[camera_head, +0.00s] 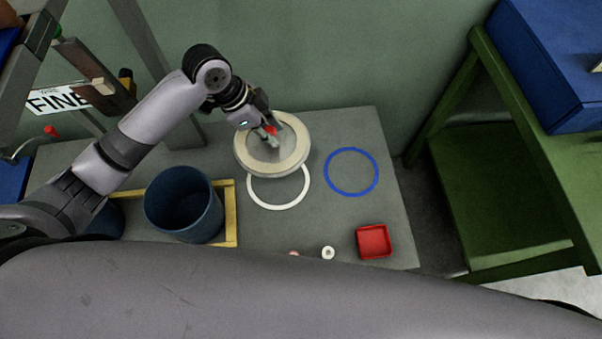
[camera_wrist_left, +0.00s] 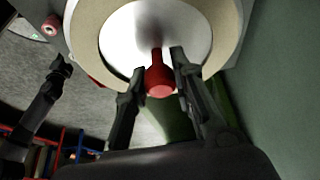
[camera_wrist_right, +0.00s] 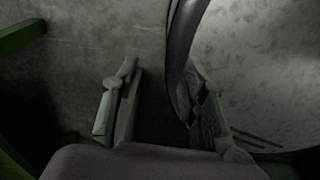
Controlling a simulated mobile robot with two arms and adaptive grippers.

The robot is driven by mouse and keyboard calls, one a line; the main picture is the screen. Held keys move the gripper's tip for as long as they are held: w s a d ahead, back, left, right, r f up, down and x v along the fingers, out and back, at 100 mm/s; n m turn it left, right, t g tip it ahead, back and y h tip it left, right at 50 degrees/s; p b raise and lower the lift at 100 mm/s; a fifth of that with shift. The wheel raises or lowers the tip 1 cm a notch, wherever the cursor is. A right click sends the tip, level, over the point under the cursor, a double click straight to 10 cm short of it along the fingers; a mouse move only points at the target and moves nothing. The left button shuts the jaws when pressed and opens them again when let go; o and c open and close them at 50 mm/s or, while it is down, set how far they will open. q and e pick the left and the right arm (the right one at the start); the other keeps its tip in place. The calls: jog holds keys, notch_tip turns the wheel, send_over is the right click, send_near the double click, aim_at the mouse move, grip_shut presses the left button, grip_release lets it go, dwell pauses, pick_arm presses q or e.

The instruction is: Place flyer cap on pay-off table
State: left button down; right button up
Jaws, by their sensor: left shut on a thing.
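The flyer cap (camera_head: 243,158) is a round disc with a cream rim, a paler middle and a red knob. It is over the back of the grey pay-off table (camera_head: 330,220) and overlaps the far edge of a white ring marking (camera_head: 278,207); any gap beneath it is hard to judge. My left gripper (camera_head: 267,132) is shut on the cap's red knob. In the left wrist view the knob (camera_wrist_left: 159,82) sits between the fingers, below the disc (camera_wrist_left: 215,25). My right gripper (camera_wrist_right: 160,95) is open and empty in the right wrist view; it is not visible in the head view.
A blue ring marking (camera_head: 351,171) lies right of the white one. A red tray (camera_head: 374,242) and a small white ring-shaped part (camera_head: 328,253) are at the front. A dark blue bin (camera_head: 165,217) stands left by a yellow frame (camera_head: 231,215). A green stand (camera_head: 490,190) is right.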

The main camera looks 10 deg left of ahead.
pick_arm(q)
notch_tip(320, 180, down, 16)
jog(key=shift+f+b, duration=0.15)
jog(key=shift+b, duration=0.5)
jog(key=shift+f, duration=1.75)
pick_arm(e)
jog(key=shift+s+a+f, duration=0.15)
jog(key=shift+a+f, duration=0.55)
jog(key=shift+f, duration=0.25)
pick_arm(q)
jog(key=shift+f+b, duration=0.2)
jog(key=shift+b, duration=0.1)
jog(key=c, duration=1.4)
grip_release()
jog(key=shift+c, duration=0.2)
jog(key=shift+o, duration=0.4)
pick_arm(e)
jog(key=shift+a, duration=0.15)
